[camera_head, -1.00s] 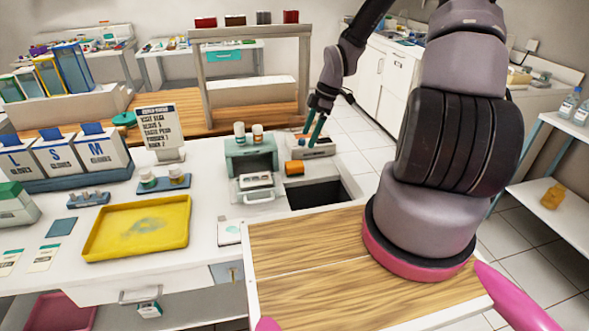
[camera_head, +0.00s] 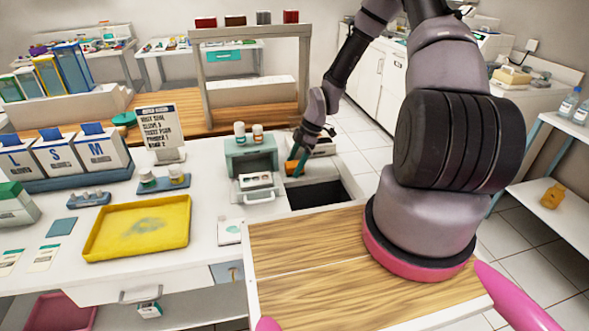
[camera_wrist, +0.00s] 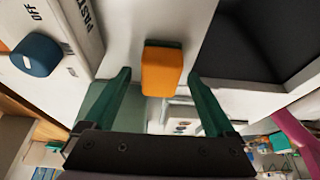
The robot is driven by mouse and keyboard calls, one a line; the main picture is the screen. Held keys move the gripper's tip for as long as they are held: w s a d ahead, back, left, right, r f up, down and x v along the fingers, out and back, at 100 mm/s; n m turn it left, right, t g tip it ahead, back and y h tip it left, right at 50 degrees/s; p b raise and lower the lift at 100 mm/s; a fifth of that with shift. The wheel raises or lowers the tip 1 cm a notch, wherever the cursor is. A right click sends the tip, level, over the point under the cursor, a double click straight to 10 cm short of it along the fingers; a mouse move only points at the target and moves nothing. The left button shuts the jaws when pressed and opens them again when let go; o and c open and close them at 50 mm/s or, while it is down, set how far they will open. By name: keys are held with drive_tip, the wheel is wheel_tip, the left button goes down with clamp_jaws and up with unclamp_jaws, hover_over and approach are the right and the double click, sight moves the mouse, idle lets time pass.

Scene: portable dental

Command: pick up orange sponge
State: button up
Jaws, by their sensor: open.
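The orange sponge (camera_wrist: 162,72) shows in the wrist view, with a dark green layer along its far edge, lying on the white counter. My gripper (camera_wrist: 165,75) is open, with one green finger on each side of the sponge and a visible gap on both sides. In the head view my gripper (camera_head: 298,162) is low over the counter, and the sponge (camera_head: 290,168) is partly hidden behind a finger. Whether the fingers touch the counter I cannot tell.
A dark sink opening (camera_head: 315,195) lies in front of the sponge. A green box with an open drawer (camera_head: 252,160) stands to the left. A white device with a blue knob (camera_wrist: 36,55) is close by. A yellow tray (camera_head: 138,228) lies farther left.

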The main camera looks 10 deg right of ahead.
sight(295, 163)
drive_tip(key=shift+a+f, duration=0.1)
drive_tip(key=shift+f, duration=0.1)
clamp_jaws()
drive_tip(key=shift+r, duration=0.1)
wheel_tip(295, 163, up, 10)
drive_tip(key=shift+f, duration=0.1)
idle(0.3)
